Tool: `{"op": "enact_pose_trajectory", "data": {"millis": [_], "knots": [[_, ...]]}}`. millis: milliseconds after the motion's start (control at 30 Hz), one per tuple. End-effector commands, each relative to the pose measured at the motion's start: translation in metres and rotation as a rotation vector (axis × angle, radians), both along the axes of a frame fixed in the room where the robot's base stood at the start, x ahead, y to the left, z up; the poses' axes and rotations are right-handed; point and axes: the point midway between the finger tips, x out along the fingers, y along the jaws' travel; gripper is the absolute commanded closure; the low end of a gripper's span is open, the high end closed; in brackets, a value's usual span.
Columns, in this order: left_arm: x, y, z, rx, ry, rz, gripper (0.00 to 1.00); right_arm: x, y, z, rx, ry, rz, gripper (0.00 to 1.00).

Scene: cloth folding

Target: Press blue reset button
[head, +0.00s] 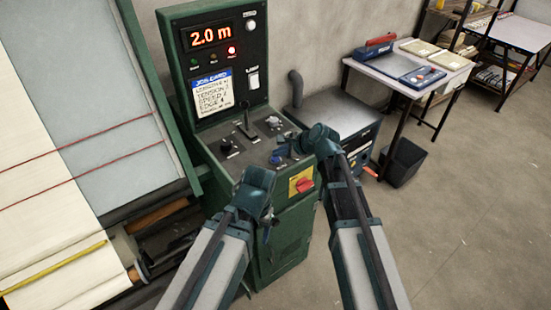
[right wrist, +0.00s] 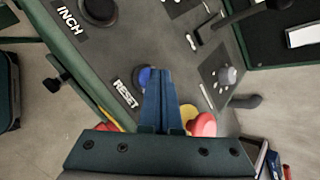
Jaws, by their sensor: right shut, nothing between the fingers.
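The blue reset button (right wrist: 145,76) shows in the right wrist view beside the white RESET label (right wrist: 127,93) on the dark console top. My right gripper (right wrist: 159,72) is shut and empty. Its fingertips lie over the right part of the button; I cannot tell whether they touch it. In the head view the right gripper (head: 284,153) is over the front right of the green console (head: 285,232), and the blue button (head: 276,160) shows just left of it. My left gripper (head: 267,228) hangs low in front of the console, small and dark, its jaws unclear.
A panel display (head: 210,35) reads 2.0 m, with a lit red lamp (head: 231,50) below it. A lever (head: 244,124) and knobs stand on the console top. A red switch on a yellow plate (head: 302,183) is on its front. A cloth machine (head: 95,150) stands left.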

Motion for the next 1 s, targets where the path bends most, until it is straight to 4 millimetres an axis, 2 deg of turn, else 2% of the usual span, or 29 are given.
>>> {"op": "enact_pose_trajectory", "data": {"millis": [1000], "knots": [[0.0001, 0.0000, -0.0079, 0.000, 0.000, 0.000, 0.31, 0.0000, -0.0001, -0.0081, 0.000, 0.000, 0.000, 1.00]]}}
